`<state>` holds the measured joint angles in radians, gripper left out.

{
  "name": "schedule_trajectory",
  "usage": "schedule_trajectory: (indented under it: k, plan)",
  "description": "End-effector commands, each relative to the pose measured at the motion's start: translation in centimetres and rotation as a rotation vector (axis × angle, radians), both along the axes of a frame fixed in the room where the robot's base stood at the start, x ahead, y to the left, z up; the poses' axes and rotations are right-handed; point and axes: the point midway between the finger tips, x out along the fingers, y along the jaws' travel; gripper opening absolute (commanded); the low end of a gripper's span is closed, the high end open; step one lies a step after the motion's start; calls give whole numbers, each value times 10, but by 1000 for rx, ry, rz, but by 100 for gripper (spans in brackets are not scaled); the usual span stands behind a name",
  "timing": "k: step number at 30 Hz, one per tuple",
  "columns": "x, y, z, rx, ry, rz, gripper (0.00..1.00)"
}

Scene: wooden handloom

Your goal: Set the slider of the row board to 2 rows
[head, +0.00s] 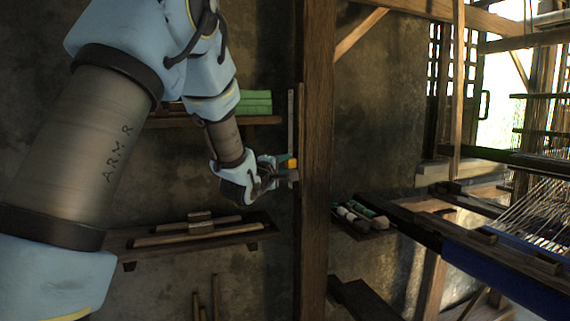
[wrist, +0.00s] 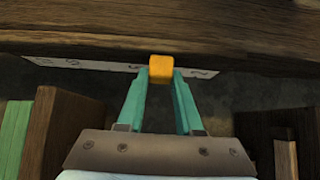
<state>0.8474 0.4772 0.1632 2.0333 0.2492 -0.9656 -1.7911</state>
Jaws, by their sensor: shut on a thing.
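The row board (head: 290,112) is a narrow pale upright strip on the side of the dark wooden post. It also shows in the wrist view (wrist: 100,67), running across the picture with small dark marks that I cannot read surely. The slider (head: 292,163) is a small orange block on the lower part of the strip. In the wrist view the slider (wrist: 161,68) is between my teal fingertips. My gripper (head: 283,163) is shut on it, and the block and fingers hide part of the scale.
The wooden post (head: 318,150) stands beside my gripper. An upper shelf (head: 262,120) holds a green stack (head: 255,102); a lower shelf (head: 225,237) holds wooden sticks. The loom, with its blue cloth (head: 500,270), is at the right.

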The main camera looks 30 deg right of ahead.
Motion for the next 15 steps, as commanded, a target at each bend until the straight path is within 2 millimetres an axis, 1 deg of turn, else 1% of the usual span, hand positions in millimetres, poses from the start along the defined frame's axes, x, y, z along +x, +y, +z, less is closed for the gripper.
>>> schedule_trajectory:
  k: [1,6,10,15]
  plan:
    - [1,1,-19,2,1,1,0]
    - [0,1,-47,2,1,1,0]
    - [0,0,-60,2,0,0,0]
    - [0,0,-64,2,1,-1,0]
